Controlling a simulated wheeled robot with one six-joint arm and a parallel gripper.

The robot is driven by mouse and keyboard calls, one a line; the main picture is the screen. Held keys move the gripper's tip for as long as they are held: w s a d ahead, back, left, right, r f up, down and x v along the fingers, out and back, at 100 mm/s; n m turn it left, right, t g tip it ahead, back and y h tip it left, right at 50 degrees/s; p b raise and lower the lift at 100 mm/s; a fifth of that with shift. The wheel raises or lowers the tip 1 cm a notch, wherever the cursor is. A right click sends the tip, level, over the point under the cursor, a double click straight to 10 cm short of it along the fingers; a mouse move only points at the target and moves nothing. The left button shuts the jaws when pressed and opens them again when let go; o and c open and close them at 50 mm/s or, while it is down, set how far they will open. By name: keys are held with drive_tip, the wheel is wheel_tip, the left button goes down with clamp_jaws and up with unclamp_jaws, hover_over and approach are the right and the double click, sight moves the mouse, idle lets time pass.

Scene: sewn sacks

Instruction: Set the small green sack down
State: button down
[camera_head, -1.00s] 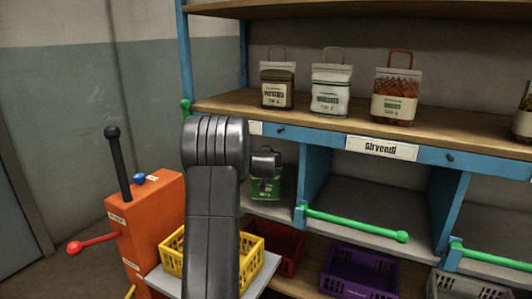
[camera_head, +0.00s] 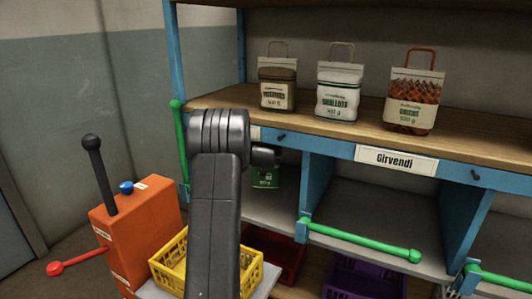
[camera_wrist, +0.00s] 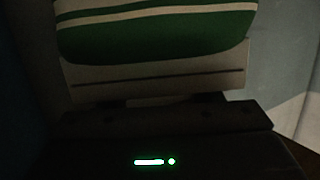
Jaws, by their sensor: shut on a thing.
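The small green sack (camera_head: 267,176) shows partly behind my arm in the head view, at the left compartment under the wooden shelf. My gripper (camera_wrist: 160,112) is shut on the sack at that pale end. In the head view, my arm covers much of the gripper and the sack's left side. I cannot tell whether the sack touches the compartment's grey floor (camera_head: 268,212).
Brown, white and red sacks stand on the wooden shelf (camera_head: 225,101) above. A blue divider (camera_head: 317,186) bounds the compartment on the right; a green bar (camera_head: 362,241) crosses the neighbouring one. A yellow crate (camera_head: 167,268) and orange box (camera_head: 140,235) with levers are lower left.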

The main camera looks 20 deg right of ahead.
drive_tip(key=shift+f+b, duration=0.45)
drive_tip(key=shift+f, duration=1.15)
drive_tip(key=shift+f, duration=0.25)
drive_tip(key=shift+c, duration=2.1)
unclamp_jaws()
drive_tip(key=shift+s, duration=0.1)
drive_tip(key=v, duration=1.2)
drive_tip(key=shift+p, duration=0.45)
